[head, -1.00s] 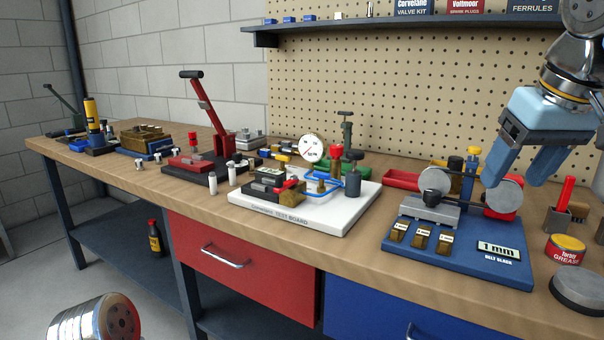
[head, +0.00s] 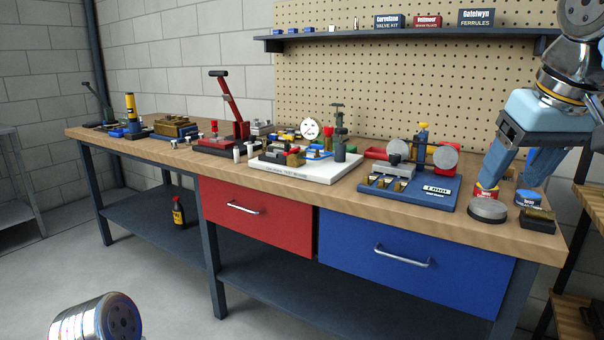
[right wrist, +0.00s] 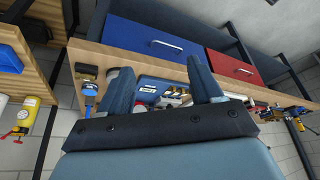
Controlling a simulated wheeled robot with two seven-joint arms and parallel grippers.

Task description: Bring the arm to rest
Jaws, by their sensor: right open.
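My right gripper (head: 508,168) hangs at the right of the head view, in front of the pegboard and over the right end of the bench. Its two blue fingers point down, are spread apart and hold nothing. In the right wrist view the open fingers (right wrist: 160,90) show with the bench top beyond them. My left gripper is not in view; only a rounded metal part of mine shows at the bottom left of the head view.
The wooden bench (head: 400,205) carries a blue gauge block (head: 420,193), a white test board (head: 310,172) and a red lever press (head: 230,130). A grey round puck (head: 487,210) and tins stand near the right gripper. A wooden shelf unit (head: 588,200) stands at the right.

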